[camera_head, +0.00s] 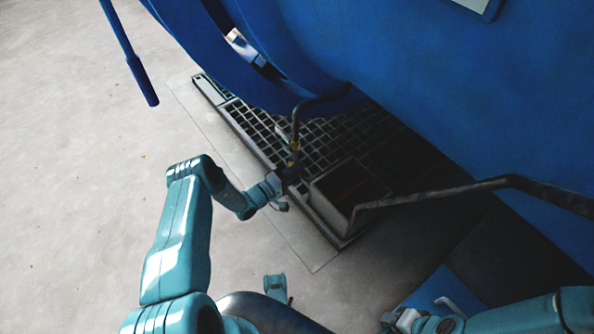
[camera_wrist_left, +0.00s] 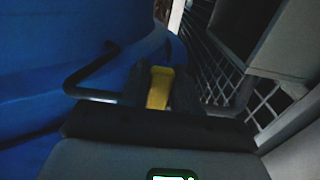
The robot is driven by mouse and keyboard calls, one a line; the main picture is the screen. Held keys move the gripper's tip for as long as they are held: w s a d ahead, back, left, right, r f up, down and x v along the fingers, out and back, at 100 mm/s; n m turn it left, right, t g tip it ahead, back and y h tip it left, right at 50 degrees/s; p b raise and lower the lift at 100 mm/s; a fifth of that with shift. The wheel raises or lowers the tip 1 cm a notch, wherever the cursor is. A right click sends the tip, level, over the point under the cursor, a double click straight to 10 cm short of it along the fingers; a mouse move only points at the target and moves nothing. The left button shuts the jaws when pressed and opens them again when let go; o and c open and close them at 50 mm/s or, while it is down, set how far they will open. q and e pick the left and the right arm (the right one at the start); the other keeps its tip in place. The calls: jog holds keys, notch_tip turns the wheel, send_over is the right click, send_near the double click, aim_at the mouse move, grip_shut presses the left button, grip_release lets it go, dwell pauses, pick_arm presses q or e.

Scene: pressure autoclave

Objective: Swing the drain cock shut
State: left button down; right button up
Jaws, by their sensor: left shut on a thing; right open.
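The drain cock has a yellow part (camera_head: 294,146) at the lower end of a dark bent pipe (camera_head: 318,100) that comes out beneath the blue vessel. My left gripper (camera_head: 291,172) is at the cock, just below the yellow part in the head view. In the left wrist view the yellow lever (camera_wrist_left: 160,88) stands between the dark fingers of my left gripper (camera_wrist_left: 160,105), which is shut on it. The fingers hide part of the cock. My right gripper (camera_head: 425,311) is open, low at the right, well away from the cock.
A floor grating (camera_head: 330,135) lies under the cock. An open-topped metal box (camera_head: 345,190) stands on it, close right of my left gripper. A bent metal bar (camera_head: 440,193) runs right from the box. The blue vessel (camera_head: 400,70) fills the upper right. Bare floor (camera_head: 80,150) is free at left.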

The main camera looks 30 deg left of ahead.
pick_arm(q)
jog(key=shift+f, duration=0.1)
jog(key=c, duration=0.9)
grip_release()
jog(key=shift+p+v, duration=2.35)
jog(key=shift+v, duration=5.8)
jog(key=shift+s, duration=0.1)
